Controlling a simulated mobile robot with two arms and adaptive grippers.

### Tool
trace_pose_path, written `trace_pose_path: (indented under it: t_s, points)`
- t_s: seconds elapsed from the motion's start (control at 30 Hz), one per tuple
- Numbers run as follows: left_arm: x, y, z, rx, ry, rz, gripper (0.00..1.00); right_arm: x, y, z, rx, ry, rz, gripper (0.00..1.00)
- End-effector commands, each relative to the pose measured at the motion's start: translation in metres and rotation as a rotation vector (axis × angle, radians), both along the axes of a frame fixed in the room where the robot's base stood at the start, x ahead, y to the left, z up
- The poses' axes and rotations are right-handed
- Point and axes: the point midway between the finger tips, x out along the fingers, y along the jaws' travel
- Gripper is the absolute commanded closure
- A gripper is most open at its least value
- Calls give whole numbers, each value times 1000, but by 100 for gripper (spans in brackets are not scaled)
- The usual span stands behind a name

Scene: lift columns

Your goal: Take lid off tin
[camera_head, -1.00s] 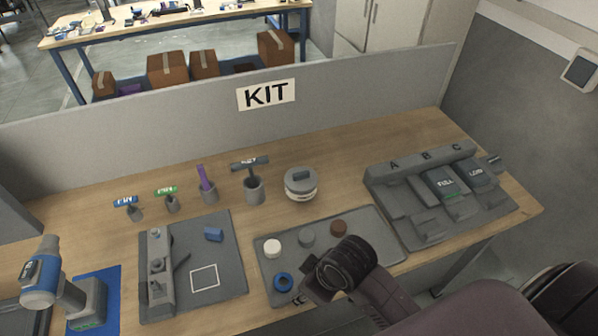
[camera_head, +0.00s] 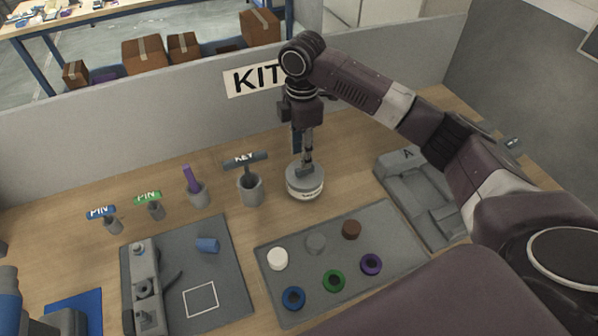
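The tin (camera_head: 305,191) is a round, pale container with a label, standing upright on the bench behind the grey tray. Its grey lid (camera_head: 293,177) sits on top and has a small raised handle. My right gripper (camera_head: 304,168) points straight down over the tin, with its fingertips at the lid's handle. The fingers partly hide the handle, so I cannot tell whether they are closed on it. My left gripper is not in view.
A KEY holder (camera_head: 251,188) stands close left of the tin, with a purple-topped cup (camera_head: 197,190) beyond. In front, a grey tray (camera_head: 388,262) holds caps and coloured rings. The partition (camera_head: 150,120) rises behind. My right arm covers part of the A-B-C fixture (camera_head: 420,205).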

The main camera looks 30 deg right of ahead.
Motion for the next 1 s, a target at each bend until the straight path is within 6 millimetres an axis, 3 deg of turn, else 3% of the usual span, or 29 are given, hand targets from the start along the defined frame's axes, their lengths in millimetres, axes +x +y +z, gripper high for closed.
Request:
trace_pose_path:
  t_s: [0.03, 0.2, 0.47, 0.7, 1.0]
  points:
    - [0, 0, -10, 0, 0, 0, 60, 3, -7, -1, -4, 1, 3, 67]
    - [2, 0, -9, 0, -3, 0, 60, 6, -14, 0, -4, 10, 10, 67]
    - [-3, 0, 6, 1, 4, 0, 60, 6, -14, -27, -4, 11, 9, 67]
    - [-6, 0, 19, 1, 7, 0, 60, 7, -14, -63, -4, 9, 10, 67]
    - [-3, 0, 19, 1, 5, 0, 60, 8, -14, -71, -5, 5, 10, 67]
